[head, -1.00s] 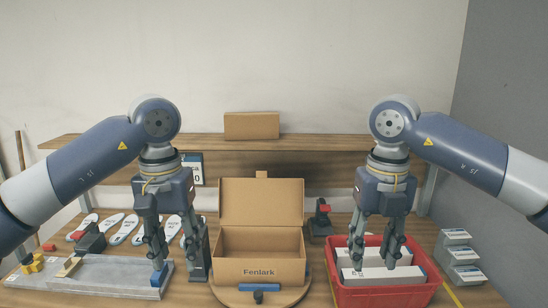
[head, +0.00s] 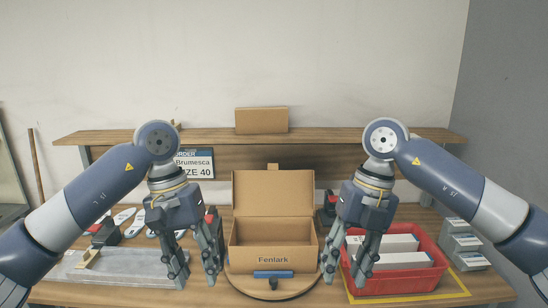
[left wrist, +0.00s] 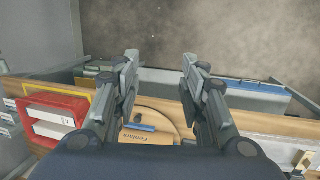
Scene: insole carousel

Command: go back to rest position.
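My left gripper (head: 196,272) hangs in front of the bench, left of the open cardboard box, with its fingers apart and empty. In the left wrist view the same gripper (left wrist: 160,62) shows parted fingers with only floor and bench edge between them. My right gripper (head: 343,279) hangs between the box and the red bin, fingers apart and nothing between them. The open Fenlark box (head: 273,259) stands on a round wooden turntable (head: 240,285) with its lid up.
The red bin (head: 437,258) holding white boxes is at right, partly behind my right gripper. Grey boxes (head: 464,243) are stacked beyond it. A grey tray (head: 125,270) and several insoles (head: 125,215) lie at left. An order sign (head: 197,164) hangs below the shelf (head: 320,135).

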